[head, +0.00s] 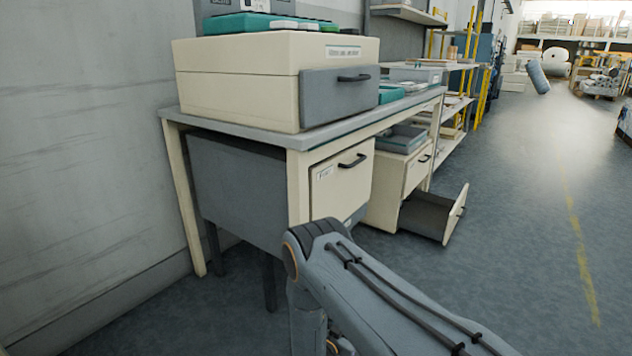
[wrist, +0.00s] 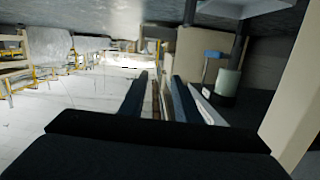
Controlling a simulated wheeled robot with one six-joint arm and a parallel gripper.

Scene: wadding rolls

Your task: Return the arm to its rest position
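My arm (head: 380,290) enters the head view from the lower right and rises to a bent joint in front of the desk. From there a link drops down out of the bottom of the picture. My gripper is out of sight in the head view. In the wrist view my gripper (wrist: 160,76) shows two dark fingers with a gap between them. I see nothing clearly held in it, only background strips between and beside the fingers.
A desk (head: 240,128) with a cream drawer box (head: 235,75) on top stands beyond my arm, along the left wall. A low drawer (head: 440,215) stands open into the aisle. The floor (head: 520,200) to the right is clear.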

